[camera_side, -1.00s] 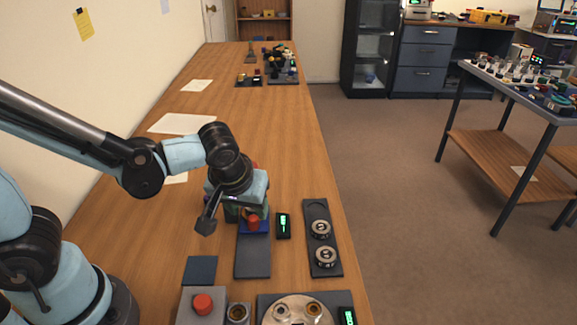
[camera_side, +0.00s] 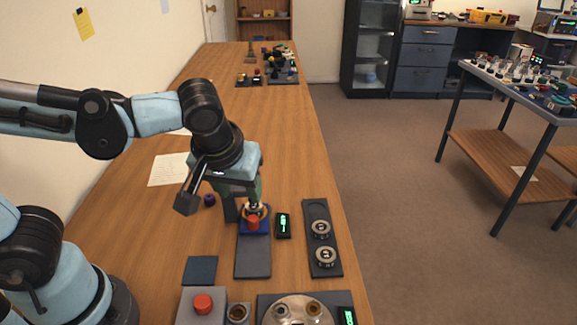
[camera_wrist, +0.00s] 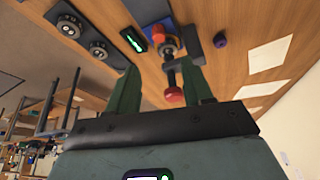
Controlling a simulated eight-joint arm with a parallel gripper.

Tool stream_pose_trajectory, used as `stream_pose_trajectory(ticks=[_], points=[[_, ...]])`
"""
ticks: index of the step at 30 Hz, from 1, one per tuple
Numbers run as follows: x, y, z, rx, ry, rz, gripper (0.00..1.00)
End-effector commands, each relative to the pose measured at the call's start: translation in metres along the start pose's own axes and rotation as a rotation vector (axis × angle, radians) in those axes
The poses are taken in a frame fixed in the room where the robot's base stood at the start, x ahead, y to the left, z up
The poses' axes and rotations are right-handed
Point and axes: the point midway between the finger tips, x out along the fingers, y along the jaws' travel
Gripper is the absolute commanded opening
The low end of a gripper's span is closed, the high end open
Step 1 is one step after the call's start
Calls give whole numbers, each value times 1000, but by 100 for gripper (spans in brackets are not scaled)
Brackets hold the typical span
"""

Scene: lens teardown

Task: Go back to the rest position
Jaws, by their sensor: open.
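My gripper (camera_side: 246,198) hangs above a dark-blue holder (camera_side: 264,228) on the wooden bench. In the wrist view my gripper (camera_wrist: 162,78) has its two fingers spread wide apart. A red-ended part (camera_side: 253,223) stands at the blue holder, with a metal and amber ring near it. My gripper appears empty. My wrist partly hides the area behind the holder.
A grey plate (camera_side: 253,258) lies in front of the holder. A small green display (camera_side: 283,225) and a dark tray (camera_side: 318,212) with two round metal parts stand to its right. A purple piece (camera_side: 209,200) lies to its left. A red button box (camera_side: 203,304) is nearest the camera.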

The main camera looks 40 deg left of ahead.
Motion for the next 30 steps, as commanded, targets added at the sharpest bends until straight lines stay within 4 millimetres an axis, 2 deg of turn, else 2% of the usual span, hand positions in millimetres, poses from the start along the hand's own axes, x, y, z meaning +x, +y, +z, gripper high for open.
stream_pose_trajectory(ticks=[8, 14, 21, 30], points=[[2, -8, -3, 44, -2, 32, 51], [7, -30, -13, 217, 40, 152, 51], [10, -52, -26, 399, 170, 243, 51], [9, -57, -30, 460, 222, 257, 51]])
